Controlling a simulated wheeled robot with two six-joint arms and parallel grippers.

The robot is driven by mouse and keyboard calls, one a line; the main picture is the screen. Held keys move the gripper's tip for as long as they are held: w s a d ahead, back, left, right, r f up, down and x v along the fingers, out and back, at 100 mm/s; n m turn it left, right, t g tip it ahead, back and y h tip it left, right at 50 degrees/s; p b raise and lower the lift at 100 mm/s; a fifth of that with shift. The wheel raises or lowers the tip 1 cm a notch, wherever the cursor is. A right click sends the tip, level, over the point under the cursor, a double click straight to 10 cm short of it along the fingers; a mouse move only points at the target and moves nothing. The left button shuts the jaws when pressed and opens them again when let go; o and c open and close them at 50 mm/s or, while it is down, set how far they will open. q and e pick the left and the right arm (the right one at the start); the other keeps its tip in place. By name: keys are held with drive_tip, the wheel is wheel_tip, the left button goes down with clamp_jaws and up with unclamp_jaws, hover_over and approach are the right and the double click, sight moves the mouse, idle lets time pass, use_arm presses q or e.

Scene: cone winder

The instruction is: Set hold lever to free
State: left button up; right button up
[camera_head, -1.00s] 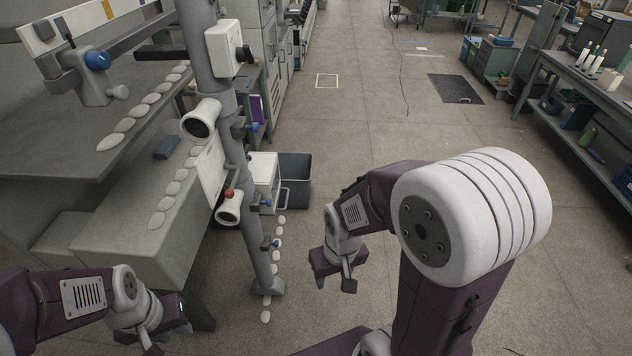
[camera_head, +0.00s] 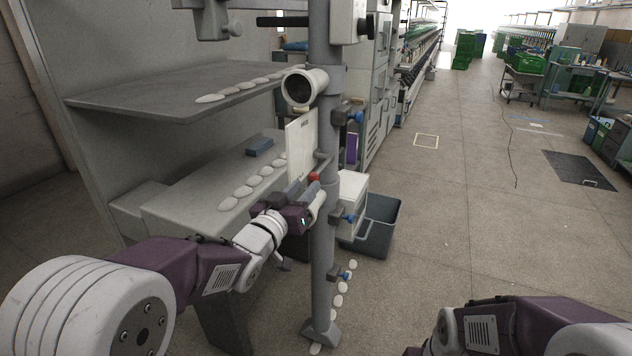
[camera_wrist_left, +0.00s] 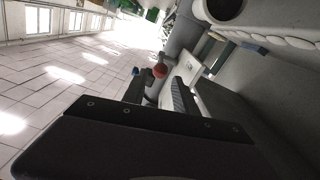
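The hold lever's red knob (camera_head: 314,177) shows on the grey upright post (camera_head: 322,240), beside a pale plate (camera_head: 301,145). The red knob also shows in the left wrist view (camera_wrist_left: 160,72), between and just beyond my finger ends in the picture. My left gripper (camera_head: 312,196) is at the post, just below the knob. In the left wrist view my left gripper (camera_wrist_left: 157,92) has its fingers apart, with nothing clearly held. Contact with the lever cannot be told. The lever's arm is mostly hidden. My right arm is at the lower right; its gripper is cut off by the bottom edge.
A pale cylinder (camera_head: 304,87) is on the post above the lever. A white box (camera_head: 352,200) and a dark bin (camera_head: 377,226) stand behind the post. Grey shelves (camera_head: 150,92) with pale oval pieces are at the left. The floor to the right is open.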

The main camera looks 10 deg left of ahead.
sight(311, 181)
use_arm(q)
drive_tip(key=x, duration=0.7)
drive_tip(key=shift+w+f, duration=0.15)
drive_tip(key=shift+w, duration=0.05)
clamp_jaws()
idle(1.0)
